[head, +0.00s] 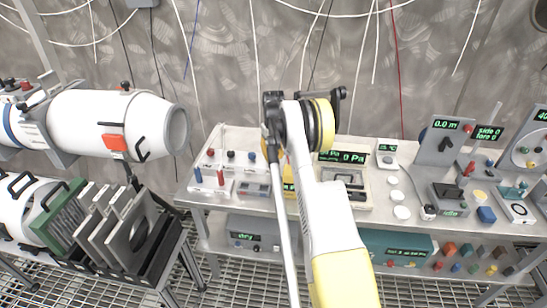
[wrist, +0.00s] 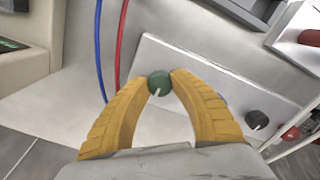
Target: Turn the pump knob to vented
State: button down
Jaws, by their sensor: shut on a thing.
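In the wrist view a round green knob (wrist: 159,84) with a white pointer mark stands on a white panel (wrist: 215,90). My gripper (wrist: 160,78) has its two yellow ridged fingers closed on this knob, one tip on each side. The white mark points down and slightly left in the picture. I see no readable label beside the knob, so I cannot tell which setting it points to. In the head view my arm hides the gripper and this knob.
A dark knob (wrist: 257,119) with a white mark sits on the same panel. Blue (wrist: 98,45) and red (wrist: 121,50) hoses run beside it. The steel bench (head: 385,222) is crowded with instruments.

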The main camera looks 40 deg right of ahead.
aim_at(273, 156)
dwell(0.3)
jog(key=c, duration=1.1)
grip_release()
jog(key=shift+o, duration=0.2)
jog(key=shift+r, duration=0.1)
notch_tip(273, 156, up, 12)
